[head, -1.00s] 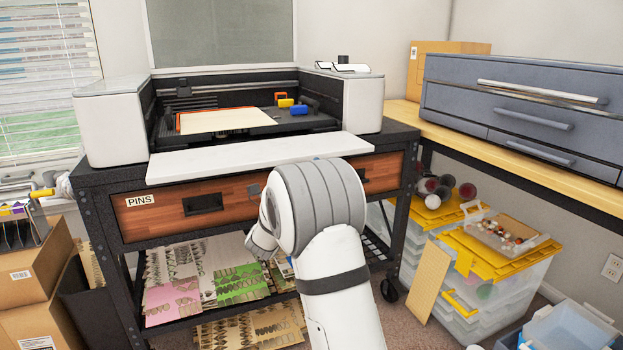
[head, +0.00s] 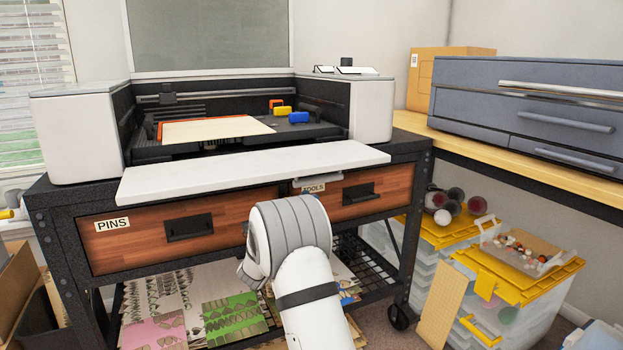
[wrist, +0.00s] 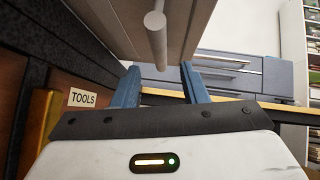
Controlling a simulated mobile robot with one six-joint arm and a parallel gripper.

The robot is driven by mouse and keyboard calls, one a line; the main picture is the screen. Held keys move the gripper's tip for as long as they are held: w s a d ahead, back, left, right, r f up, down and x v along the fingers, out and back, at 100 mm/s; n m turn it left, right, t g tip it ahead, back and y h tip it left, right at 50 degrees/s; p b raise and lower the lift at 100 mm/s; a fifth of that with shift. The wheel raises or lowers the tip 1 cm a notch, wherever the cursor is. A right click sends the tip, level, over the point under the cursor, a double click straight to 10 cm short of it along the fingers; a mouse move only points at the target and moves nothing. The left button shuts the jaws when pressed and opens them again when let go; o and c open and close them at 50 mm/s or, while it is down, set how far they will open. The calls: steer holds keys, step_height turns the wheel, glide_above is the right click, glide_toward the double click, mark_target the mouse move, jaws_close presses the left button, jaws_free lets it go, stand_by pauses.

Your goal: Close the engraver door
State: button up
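The engraver (head: 372,110) stands on a black cart, white-sided with a dark interior. Its door (head: 250,168) is a white panel folded down flat across the front, so the engraver is open. In the wrist view, a pale panel that looks like the door's underside (wrist: 110,20) fills the top, with a round bar (wrist: 157,45) like a handle on it. My gripper (wrist: 160,78) has its two blue fingers apart, with nothing visibly held between them. The bar lies above and between the fingertips; contact cannot be told. In the head view my arm hides the gripper.
An orange-edged sheet (head: 215,130) and small coloured blocks (head: 283,111) lie inside the engraver. Below the door are wooden drawers, labelled PINS (head: 112,224) and TOOLS (wrist: 82,98). A wooden bench (head: 475,150) with a grey cabinet (head: 560,120) and clear bins (head: 500,300) stand right.

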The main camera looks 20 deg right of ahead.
mark_target(320, 179)
steer(key=x, duration=0.7)
steer(key=shift+a+r+b, duration=0.15)
steer(key=shift+b, duration=0.15)
jaws_close()
